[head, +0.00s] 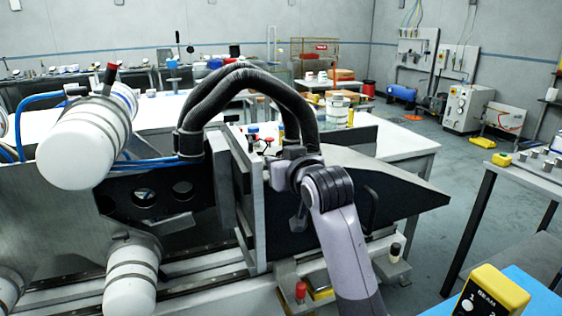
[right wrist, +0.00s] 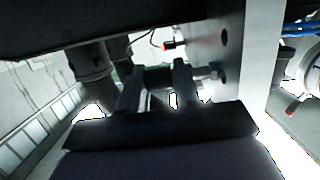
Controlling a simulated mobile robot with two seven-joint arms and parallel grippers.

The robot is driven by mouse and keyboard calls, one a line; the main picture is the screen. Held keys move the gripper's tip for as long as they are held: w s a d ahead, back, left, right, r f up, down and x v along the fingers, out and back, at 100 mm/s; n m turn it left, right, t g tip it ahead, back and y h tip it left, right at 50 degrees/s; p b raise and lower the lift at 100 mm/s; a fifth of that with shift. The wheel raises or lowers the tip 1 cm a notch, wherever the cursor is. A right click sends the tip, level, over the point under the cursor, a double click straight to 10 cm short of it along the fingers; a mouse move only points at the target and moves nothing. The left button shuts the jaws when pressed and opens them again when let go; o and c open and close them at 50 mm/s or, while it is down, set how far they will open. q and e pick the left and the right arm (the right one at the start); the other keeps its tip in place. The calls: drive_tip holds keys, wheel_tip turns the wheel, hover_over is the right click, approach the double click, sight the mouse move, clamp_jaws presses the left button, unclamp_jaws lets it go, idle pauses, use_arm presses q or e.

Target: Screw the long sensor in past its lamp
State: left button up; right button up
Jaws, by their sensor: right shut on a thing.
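My right gripper (head: 292,160) is at the pale upright plate (head: 255,200) of the machine, at the end of my grey arm. In the right wrist view its fingers (right wrist: 157,76) are shut around a grey rod-like part, probably the long sensor (right wrist: 208,74). Its threaded-looking end points right, to the plate (right wrist: 240,25); I cannot tell how deep it sits. Above it, a red-tipped part (right wrist: 171,44) with a black cable stands at the plate near a hole. I cannot tell whether a lamp on it is lit. My left gripper is not in view.
Thick black hoses (head: 235,80) arch over the gripper. White cylinders (head: 85,145) and blue hoses (head: 35,98) crowd the left. A yellow box marked BEAM (head: 490,292) with numbers 1 and 2 is at lower right. A dark sloped guard (head: 405,195) lies right of the wrist.

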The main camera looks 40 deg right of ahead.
drive_tip(key=o, duration=1)
drive_tip(key=shift+c, duration=0.2)
drive_tip(key=v, duration=0.7)
drive_tip(key=shift+b, duration=0.35)
